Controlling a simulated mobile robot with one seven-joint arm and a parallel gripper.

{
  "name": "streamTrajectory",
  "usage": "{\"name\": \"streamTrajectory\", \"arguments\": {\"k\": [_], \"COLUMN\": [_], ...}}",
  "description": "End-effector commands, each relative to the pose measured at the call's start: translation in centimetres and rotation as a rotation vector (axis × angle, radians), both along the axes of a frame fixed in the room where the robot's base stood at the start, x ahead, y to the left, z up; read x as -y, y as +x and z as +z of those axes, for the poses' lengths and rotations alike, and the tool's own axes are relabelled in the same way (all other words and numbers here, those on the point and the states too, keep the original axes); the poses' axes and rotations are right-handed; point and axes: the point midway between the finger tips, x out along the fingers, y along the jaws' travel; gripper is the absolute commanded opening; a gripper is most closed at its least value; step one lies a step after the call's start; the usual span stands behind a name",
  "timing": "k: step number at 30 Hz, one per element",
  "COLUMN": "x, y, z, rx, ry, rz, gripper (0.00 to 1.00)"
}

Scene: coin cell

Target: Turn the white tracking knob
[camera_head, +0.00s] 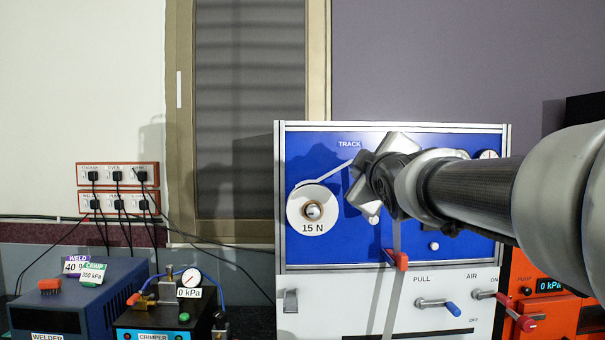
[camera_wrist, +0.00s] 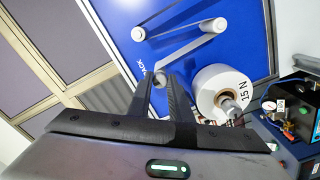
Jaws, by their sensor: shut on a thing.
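The white tracking knob (camera_wrist: 160,79) shows only as a small pale piece between my fingertips, close to the TRACK lettering on the blue panel. My gripper (camera_wrist: 161,82) is shut on it, with one dark finger on each side. Most of the knob is hidden by the fingers. In the head view my wrist and gripper stand in front of the panel (camera_head: 300,255), just right of the TRACK label, and hide the knob. How far the knob is turned cannot be seen.
A white 15 N reel (camera_head: 294,208) sits left of my gripper, with tape running up from it. A red clip (camera_head: 396,260) and a blue PULL lever (camera_head: 452,309) are below. The crimper (camera_head: 150,334) and welder (camera_head: 75,300) stand at left.

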Motion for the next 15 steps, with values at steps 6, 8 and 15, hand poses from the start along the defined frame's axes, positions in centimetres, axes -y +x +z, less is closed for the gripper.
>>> {"name": "streamTrajectory", "arguments": {"k": [6,8,15], "x": [0.02,0.02,0.03], "y": [0.02,0.02,0.02], "z": [-0.05,-0.04,-0.04], "rx": [-0.001,-0.001,-0.001], "ry": [-0.011,-0.011,-0.01], "rz": [0.0,0.0,0.0], "gripper": [0.0,0.0,0.28]}}
